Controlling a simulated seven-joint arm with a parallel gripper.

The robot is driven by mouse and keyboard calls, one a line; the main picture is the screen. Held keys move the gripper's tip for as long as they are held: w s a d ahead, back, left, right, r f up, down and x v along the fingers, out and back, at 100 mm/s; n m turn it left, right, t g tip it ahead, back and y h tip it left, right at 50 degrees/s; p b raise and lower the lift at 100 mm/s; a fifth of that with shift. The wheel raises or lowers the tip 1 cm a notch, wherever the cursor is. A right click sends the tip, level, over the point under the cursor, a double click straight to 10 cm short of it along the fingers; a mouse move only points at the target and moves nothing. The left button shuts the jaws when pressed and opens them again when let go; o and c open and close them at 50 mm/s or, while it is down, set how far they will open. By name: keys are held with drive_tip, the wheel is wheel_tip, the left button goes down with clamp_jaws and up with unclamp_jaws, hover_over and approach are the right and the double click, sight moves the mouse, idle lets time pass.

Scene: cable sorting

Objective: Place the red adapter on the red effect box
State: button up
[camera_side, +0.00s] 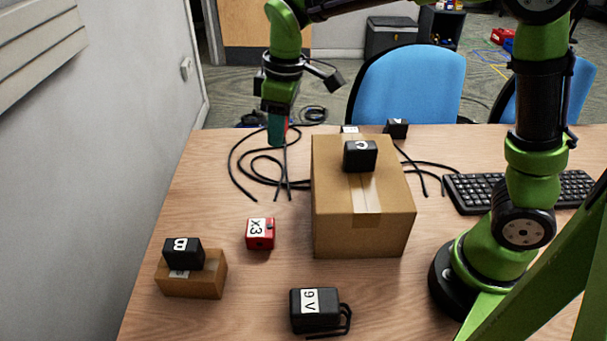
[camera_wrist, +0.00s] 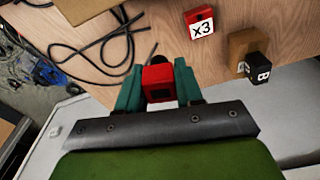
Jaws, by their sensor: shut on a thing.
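My gripper (camera_side: 278,132) is raised over the back left part of the table in the side view. In the wrist view its teal fingers (camera_wrist: 158,88) are shut on a small red block with a black end, which looks like the red adapter (camera_wrist: 158,82). In the side view the adapter is mostly hidden by the fingers.
A large cardboard box (camera_side: 363,230) with a black adapter (camera_side: 360,156) on top stands right of the red box. A small cardboard box (camera_side: 205,282) carries a black adapter marked "B" (camera_side: 184,253). Black cables (camera_side: 262,160) lie behind.

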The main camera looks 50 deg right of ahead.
drive_tip(key=s+a+n, duration=0.2)
drive_tip(key=a, duration=0.7)
hover_over(258, 228)
drive_tip(key=f, duration=1.1)
drive_tip(key=shift+s+d, duration=0.15)
drive_tip(key=shift+d, duration=0.05)
drive_tip(key=shift+f, duration=2.05)
drive_tip(key=shift+f, duration=0.15)
drive_tip(key=o, duration=1)
